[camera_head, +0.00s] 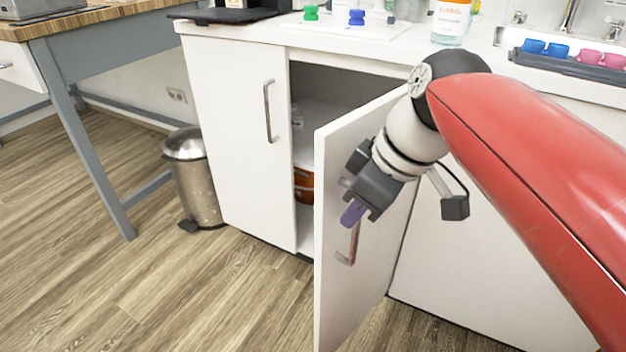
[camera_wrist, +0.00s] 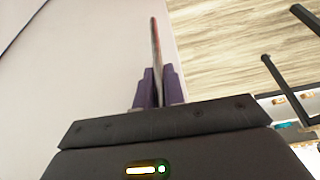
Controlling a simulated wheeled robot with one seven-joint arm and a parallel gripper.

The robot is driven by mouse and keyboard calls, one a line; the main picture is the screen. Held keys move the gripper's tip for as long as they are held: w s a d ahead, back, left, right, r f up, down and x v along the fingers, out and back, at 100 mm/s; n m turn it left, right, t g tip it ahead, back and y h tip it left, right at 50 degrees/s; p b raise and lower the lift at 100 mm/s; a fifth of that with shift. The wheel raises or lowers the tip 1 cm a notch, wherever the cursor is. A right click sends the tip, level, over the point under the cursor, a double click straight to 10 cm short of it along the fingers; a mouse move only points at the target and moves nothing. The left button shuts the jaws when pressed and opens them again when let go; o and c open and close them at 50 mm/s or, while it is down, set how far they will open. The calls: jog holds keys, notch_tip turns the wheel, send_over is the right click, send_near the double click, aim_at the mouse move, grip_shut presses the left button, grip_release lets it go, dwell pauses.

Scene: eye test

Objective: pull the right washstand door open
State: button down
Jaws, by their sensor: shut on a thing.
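The white right washstand door (camera_head: 365,180) stands swung out from the cabinet, its free edge toward the camera. Its metal bar handle (camera_head: 354,245) is upright on the door's outer face. My gripper (camera_head: 352,214) is at the upper part of this handle, with purple fingers. In the wrist view the fingers (camera_wrist: 158,88) are closed on both sides of the thin handle (camera_wrist: 156,48), beside the pale door face (camera_wrist: 90,60). The left washstand door (camera_head: 238,140) is shut, with its own handle (camera_head: 270,110). My arm hides the door's upper right part.
Inside the open cabinet is an orange-brown container (camera_head: 304,187), partly hidden. A metal pedal bin (camera_head: 194,180) stands left of the washstand, near a wood-topped table (camera_head: 75,20). The countertop holds a bottle (camera_head: 451,22) and a tray of cups (camera_head: 570,66). The floor before the left door is clear.

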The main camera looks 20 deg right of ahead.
jog(key=shift+s+d, duration=0.8)
jog(key=shift+s, duration=0.25)
jog(key=shift+s+d, duration=0.75)
jog(key=shift+s, duration=0.3)
jog(key=c, duration=1.5)
grip_release()
jog(key=p+v, duration=0.1)
jog(key=v, duration=0.7)
jog(key=shift+w, duration=0.15)
